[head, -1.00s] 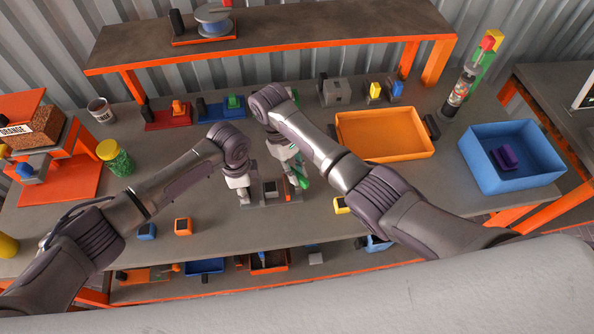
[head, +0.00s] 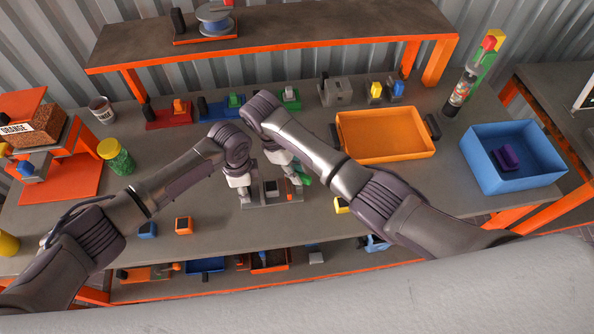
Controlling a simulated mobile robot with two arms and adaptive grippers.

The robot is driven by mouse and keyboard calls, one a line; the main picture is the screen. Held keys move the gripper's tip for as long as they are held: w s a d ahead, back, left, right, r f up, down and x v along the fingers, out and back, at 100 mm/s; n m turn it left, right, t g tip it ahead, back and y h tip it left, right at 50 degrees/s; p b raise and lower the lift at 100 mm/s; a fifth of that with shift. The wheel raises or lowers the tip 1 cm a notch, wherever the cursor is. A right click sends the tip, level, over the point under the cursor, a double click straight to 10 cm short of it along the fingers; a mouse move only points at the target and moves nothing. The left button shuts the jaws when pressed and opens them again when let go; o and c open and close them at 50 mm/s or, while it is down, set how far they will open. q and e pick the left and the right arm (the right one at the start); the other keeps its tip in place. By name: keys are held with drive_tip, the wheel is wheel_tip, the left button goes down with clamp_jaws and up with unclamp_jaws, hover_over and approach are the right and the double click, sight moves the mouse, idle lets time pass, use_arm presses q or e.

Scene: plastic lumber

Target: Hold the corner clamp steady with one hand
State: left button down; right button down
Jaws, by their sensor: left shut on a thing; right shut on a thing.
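The corner clamp (head: 272,200) is a low grey fixture on the bench in the middle of the head view. A dark block and a small orange piece (head: 290,188) sit on it. My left gripper (head: 244,196) is shut at the clamp's left end, with its fingertips down by the base. My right gripper (head: 297,177) is shut on a green piece (head: 305,179) at the clamp's right side, partly hidden by my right wrist. Whether the green piece touches the clamp I cannot tell.
An orange tray (head: 385,157) lies to the right, and a blue bin (head: 540,180) with a purple block stands beyond it. Small blue (head: 147,230) and orange (head: 184,225) blocks lie front left. A yellow block (head: 341,205) lies right of the clamp. A raised shelf (head: 290,35) spans the back.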

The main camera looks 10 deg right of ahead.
drive_tip(key=c, duration=1.1)
unclamp_jaws()
drive_tip(key=shift+r, duration=0.1)
drive_tip(key=v, duration=0.3)
drive_tip(key=shift+w+a+r, duration=0.15)
drive_tip(key=shift+w+r, duration=0.1)
drive_tip(key=shift+r, duration=0.5)
drive_tip(key=v, duration=0.7)
drive_tip(key=shift+a+r, duration=0.1)
drive_tip(key=shift+a, duration=0.1)
